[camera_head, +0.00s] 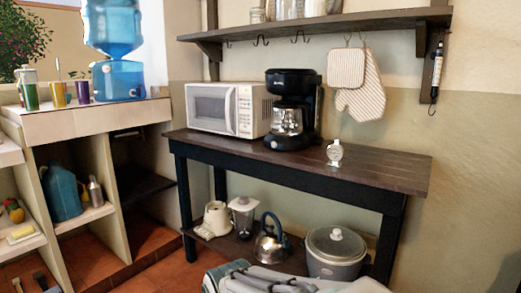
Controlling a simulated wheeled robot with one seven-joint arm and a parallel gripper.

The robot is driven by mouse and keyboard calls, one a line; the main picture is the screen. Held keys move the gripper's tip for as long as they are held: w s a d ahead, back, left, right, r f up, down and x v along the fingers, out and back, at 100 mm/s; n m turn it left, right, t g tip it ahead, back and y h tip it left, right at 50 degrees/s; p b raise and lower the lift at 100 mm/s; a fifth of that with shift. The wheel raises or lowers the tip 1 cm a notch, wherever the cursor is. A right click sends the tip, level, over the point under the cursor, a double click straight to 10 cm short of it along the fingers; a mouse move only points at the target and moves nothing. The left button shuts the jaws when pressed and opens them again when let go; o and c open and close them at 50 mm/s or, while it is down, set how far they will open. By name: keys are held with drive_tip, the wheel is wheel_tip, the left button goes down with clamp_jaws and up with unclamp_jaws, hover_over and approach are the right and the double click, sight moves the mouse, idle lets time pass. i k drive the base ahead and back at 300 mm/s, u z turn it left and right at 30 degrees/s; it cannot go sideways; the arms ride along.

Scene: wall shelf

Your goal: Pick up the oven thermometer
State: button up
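The oven thermometer (334,153) looks like a small silver-white upright dial on a base. It stands on the dark wooden tabletop (388,168), right of the black coffee maker and near the table's front edge. It is small in the picture, so its dial markings cannot be read. Pale parts of my own arm show at the bottom middle, well below and in front of the tabletop. My gripper's fingers cannot be made out, and nothing touches the thermometer.
A black coffee maker (290,110) and a white microwave (228,109) stand left of it. Oven mitts (362,90) hang from the wall shelf (340,24) above. The tabletop's right end is clear. A kettle (270,246) and slow cooker (336,252) sit on the lower shelf.

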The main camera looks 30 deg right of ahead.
sight(334, 152)
drive_tip(key=i, duration=1.4)
drive_tip(key=z, duration=2.65)
